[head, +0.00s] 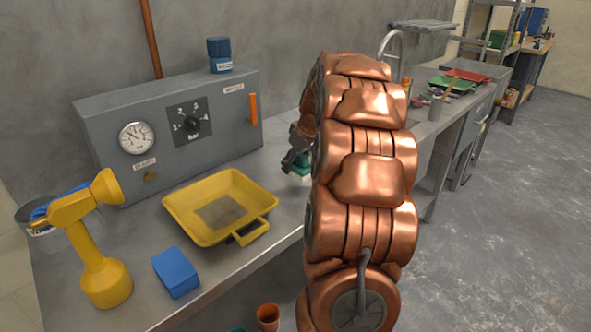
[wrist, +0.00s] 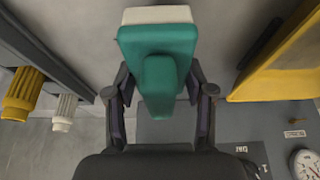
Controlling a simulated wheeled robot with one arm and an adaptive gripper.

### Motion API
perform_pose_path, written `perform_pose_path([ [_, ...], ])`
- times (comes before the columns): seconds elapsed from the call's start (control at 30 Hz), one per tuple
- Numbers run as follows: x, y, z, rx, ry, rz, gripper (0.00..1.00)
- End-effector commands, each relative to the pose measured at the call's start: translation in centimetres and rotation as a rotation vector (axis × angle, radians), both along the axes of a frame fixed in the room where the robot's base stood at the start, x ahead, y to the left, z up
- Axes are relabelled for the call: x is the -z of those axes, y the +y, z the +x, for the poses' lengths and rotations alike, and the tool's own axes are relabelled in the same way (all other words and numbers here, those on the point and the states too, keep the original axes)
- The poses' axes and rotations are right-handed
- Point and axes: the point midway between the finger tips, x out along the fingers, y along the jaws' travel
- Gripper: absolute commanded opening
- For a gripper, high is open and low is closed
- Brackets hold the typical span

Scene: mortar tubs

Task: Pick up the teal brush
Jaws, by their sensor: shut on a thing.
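The teal brush (wrist: 158,48) has a teal block body with a raised grip and pale bristles. In the wrist view it sits between the two fingers of my gripper (wrist: 158,88), which is shut on its grip. In the head view the brush (head: 302,171) shows as a small teal and white patch just left of my copper arm, below my dark gripper (head: 294,160). My arm hides part of it. I cannot tell whether the bristles touch the bench.
A yellow tray (head: 255,192) lies left of the brush. A blue block (head: 176,272) and a yellow tool (head: 90,240) are at the front left. My arm blocks the bench's middle.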

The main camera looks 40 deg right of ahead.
Motion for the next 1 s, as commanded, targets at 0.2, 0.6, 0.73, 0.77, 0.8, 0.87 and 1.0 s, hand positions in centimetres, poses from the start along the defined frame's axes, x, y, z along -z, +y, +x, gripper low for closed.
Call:
perform_pose_path([
  [0.2,-0.2,0.6,-1.2,0.001,0.001,-0.001,0.09],
  [0.6,-0.6,3.0,-4.9,0.001,-0.002,0.001,0.09],
  [0.73,-0.7,4.3,-6.9,0.0,0.0,0.002,0.09],
  [0.77,-0.8,4.6,-7.4,0.0,0.0,0.002,0.09],
  [0.8,-1.0,4.9,-8.0,0.001,-0.002,0.0,0.09],
  [0.87,-1.1,5.4,-8.8,0.0,-0.003,-0.001,0.09],
  [1.0,-1.2,6.5,-10.7,0.001,0.0,0.0,0.09],
])
